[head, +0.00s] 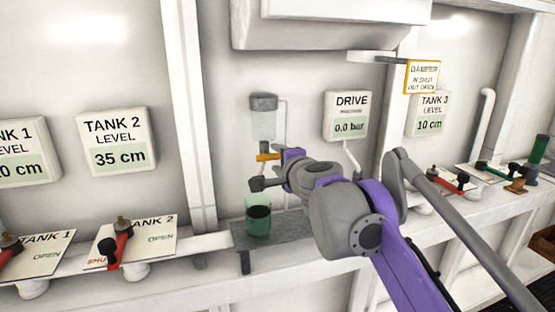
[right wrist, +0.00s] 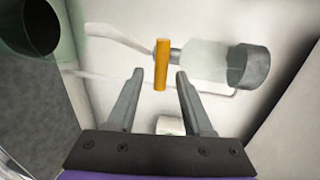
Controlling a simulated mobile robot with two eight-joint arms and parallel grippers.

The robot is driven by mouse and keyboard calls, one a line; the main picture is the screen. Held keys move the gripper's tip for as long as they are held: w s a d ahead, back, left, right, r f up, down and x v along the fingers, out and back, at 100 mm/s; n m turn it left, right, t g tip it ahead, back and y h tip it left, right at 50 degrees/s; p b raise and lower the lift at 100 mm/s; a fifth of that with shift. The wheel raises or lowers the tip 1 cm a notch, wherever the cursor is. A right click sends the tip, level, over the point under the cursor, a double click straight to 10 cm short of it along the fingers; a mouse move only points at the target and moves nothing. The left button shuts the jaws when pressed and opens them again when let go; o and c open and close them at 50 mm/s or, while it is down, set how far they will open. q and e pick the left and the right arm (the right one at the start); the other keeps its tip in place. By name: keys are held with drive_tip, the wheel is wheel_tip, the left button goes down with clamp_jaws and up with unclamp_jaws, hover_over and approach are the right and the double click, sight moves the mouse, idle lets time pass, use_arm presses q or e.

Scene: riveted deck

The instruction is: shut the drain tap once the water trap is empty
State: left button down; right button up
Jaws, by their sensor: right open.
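The water trap (head: 263,123) is a clear bowl with a grey cap on the wall; it lies sideways in the right wrist view (right wrist: 210,62). I make out no water line in it. Its drain tap has an orange lever (head: 267,157), set crosswise to the trap's axis; the lever also shows in the right wrist view (right wrist: 161,68). My right gripper (head: 272,170) is open. In the right wrist view its fingertips (right wrist: 159,76) stand either side of the lever, with gaps. A green see-through cup (head: 258,220) stands below the tap. My left gripper is out of view.
The cup stands on a small grey shelf (head: 284,229). A drive pressure panel (head: 348,117) reads 0.0 bar. Tank level panels (head: 117,141) hang on the wall. A damper sign (head: 422,77) juts out at upper right.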

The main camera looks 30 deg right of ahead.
drive_tip(key=p+v, duration=0.1)
drive_tip(key=v, duration=0.9)
drive_tip(key=shift+s, duration=0.3)
drive_tip(key=shift+a, duration=0.15)
drive_tip(key=s+a+f+n+g+y+p, duration=0.2)
drive_tip(key=a+f+n+g+y+p, duration=0.3)
drive_tip(key=a+f+n, duration=0.8)
drive_tip(key=s+f+n+g+p, duration=0.1)
drive_tip(key=s+f+n+g, duration=0.1)
drive_tip(key=s+f+n, duration=0.2)
drive_tip(key=s+f+n+g+h+p, duration=0.1)
drive_tip(key=s+f+n+g+p, duration=0.1)
drive_tip(key=s+f, duration=0.8)
wheel_tip(320, 180, down, 7)
drive_tip(key=shift+s+r+n+g, duration=0.15)
drive_tip(key=shift+s+n+g, duration=0.25)
drive_tip(key=shift+n, duration=0.5)
drive_tip(key=shift+w, duration=0.1)
